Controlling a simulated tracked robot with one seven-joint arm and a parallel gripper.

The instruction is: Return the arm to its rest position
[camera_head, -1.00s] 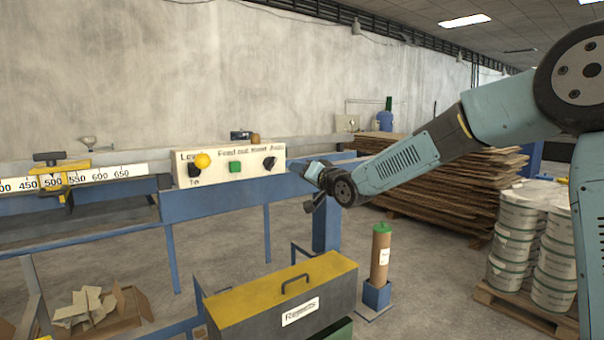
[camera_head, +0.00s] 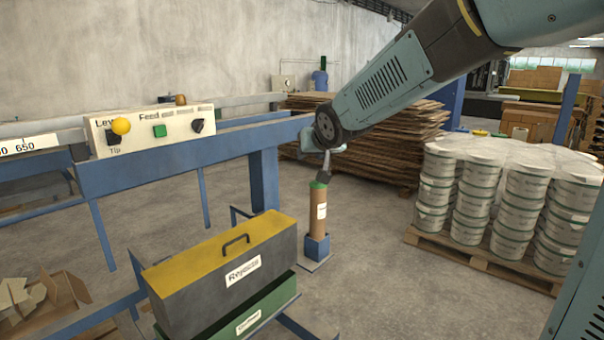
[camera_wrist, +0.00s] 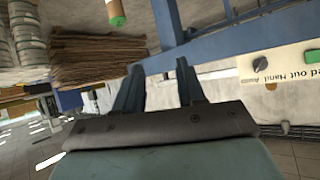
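My arm reaches in from the upper right in the head view. The tube (camera_wrist: 117,14) shows at the top there, beyond the fingers.
The control panel (camera_head: 150,127) with a yellow button sits on the blue machine frame (camera_head: 180,167). A yellow-lidded box (camera_head: 222,270) stands in front. Stacked boards (camera_head: 375,130) and a pallet of white buckets (camera_head: 490,190) stand right.

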